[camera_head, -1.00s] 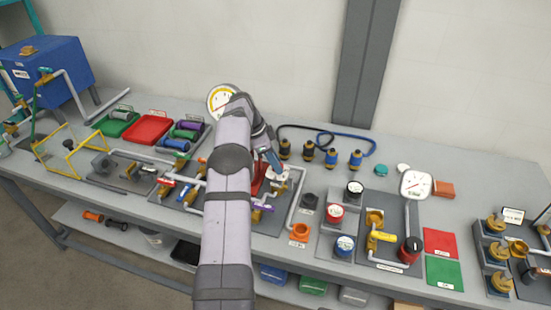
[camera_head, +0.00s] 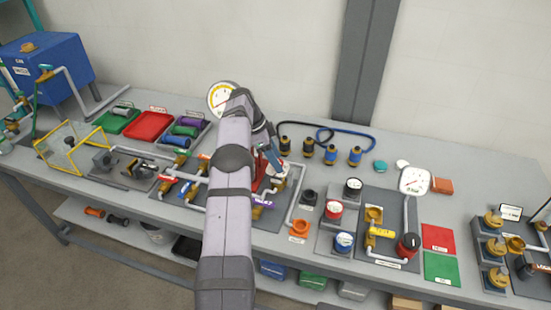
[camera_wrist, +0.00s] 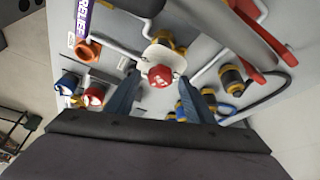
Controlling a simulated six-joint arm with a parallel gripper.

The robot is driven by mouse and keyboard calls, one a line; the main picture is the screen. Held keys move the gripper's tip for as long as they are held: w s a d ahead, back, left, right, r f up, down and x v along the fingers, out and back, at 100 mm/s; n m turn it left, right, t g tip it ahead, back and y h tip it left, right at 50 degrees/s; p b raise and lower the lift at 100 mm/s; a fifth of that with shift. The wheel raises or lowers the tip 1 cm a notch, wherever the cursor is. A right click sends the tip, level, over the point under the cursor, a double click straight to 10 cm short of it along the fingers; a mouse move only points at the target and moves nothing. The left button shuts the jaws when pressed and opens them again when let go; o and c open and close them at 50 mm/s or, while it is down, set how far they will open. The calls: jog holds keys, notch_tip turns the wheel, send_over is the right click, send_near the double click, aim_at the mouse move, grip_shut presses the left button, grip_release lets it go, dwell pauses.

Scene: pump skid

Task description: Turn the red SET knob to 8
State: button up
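In the wrist view a red knob (camera_wrist: 160,75) stands on a round pale dial plate with a brass body behind it. I take it to be the SET knob; its numbers are too small to read. My gripper (camera_wrist: 157,82) is open, with one blue-grey finger on each side of the knob. Neither finger visibly touches it. In the head view the pale dial plate (camera_head: 281,171) shows just right of my gripper (camera_head: 272,160), while my arm hides part of the area around it.
A purple RELIEF handle (camera_head: 262,203) and an orange fitting (camera_head: 299,228) are close by. A second red knob (camera_head: 333,209), a blue knob (camera_head: 344,242) and a black knob (camera_head: 353,187) stand to the right. Several brass-and-dark connectors with hoses (camera_head: 308,149) stand behind.

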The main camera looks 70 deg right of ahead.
jog(key=v, duration=0.7)
jog(key=shift+b, duration=0.3)
jog(key=shift+o, duration=0.2)
